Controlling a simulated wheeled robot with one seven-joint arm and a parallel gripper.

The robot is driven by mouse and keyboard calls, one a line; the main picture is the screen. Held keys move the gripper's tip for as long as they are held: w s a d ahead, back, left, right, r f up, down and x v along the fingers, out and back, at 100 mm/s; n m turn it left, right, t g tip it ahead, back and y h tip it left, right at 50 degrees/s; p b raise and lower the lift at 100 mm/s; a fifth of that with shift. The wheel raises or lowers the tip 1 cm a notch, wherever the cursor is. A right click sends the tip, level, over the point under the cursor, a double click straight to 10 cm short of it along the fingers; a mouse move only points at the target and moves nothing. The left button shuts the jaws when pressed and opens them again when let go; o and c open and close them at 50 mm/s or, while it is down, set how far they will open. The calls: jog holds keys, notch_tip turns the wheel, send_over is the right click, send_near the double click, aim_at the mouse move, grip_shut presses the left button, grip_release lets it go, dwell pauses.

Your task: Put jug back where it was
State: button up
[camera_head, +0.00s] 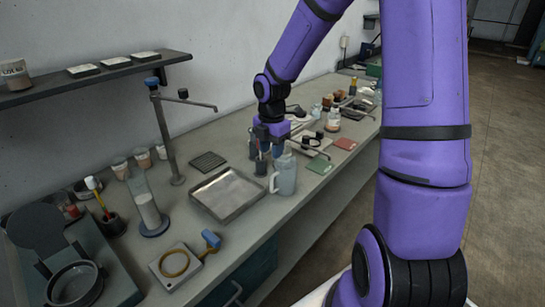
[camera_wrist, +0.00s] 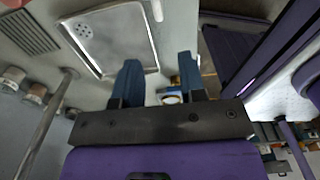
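A grey-blue jug (camera_head: 284,175) with a handle on its left stands upright on the bench in the head view, beside the right edge of a metal tray. My gripper (camera_head: 265,146) is just behind and left of the jug's top, pointing down among small containers. In the wrist view the two blue fingers of my gripper (camera_wrist: 158,84) are spread apart, and I see no jug held between them.
The metal tray (camera_head: 228,194) lies on the bench, with a dark ribbed pad (camera_head: 208,161) behind it. A metal stand (camera_head: 166,130) rises to the left. Green (camera_head: 320,166) and red (camera_head: 346,144) mats lie to the right. Bottles crowd the far bench.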

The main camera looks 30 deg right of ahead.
jog(key=s+a+r+m+t+h, duration=0.1)
jog(key=s+a+r+m, duration=0.1)
jog(key=s+r+m, duration=0.5)
jog(key=s+a+r+m+t+h, duration=0.15)
jog(key=s+r+m, duration=0.25)
jog(key=r, duration=0.5)
jog(key=s+a+r+m+t+y, duration=0.1)
jog(key=s+r+m, duration=0.2)
jog(key=s+m, duration=0.2)
jog(key=s+a+r+m+t+y, duration=0.1)
jog(key=s+a+r+m, duration=0.1)
jog(key=s+m, duration=0.3)
jog(key=shift+s+r+t, duration=0.35)
jog(key=shift+s+r, duration=0.55)
jog(key=shift+s, duration=1)
